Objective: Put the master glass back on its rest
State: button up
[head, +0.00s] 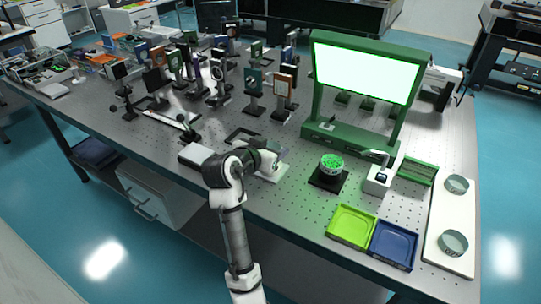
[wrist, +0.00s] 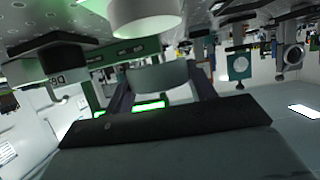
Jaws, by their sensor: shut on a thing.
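My gripper (wrist: 160,88) is shut on a pale grey-green translucent piece, which looks like the master glass (wrist: 158,76). It spans the space between the two dark fingers in the wrist view. In the head view my gripper (head: 272,160) is over the front middle of the perforated table, left of the bowl. The glass cannot be made out clearly there. I cannot tell for sure which object is its rest. A green stand with a lit panel (head: 362,72) rises behind, with a green base (head: 340,138) near my gripper.
Mounted optics (head: 254,85) crowd the back left.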

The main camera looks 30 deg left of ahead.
jog(key=shift+f, duration=1.5)
jog(key=shift+f, duration=0.1)
jog(key=shift+f, duration=0.15)
jog(key=o, duration=1.2)
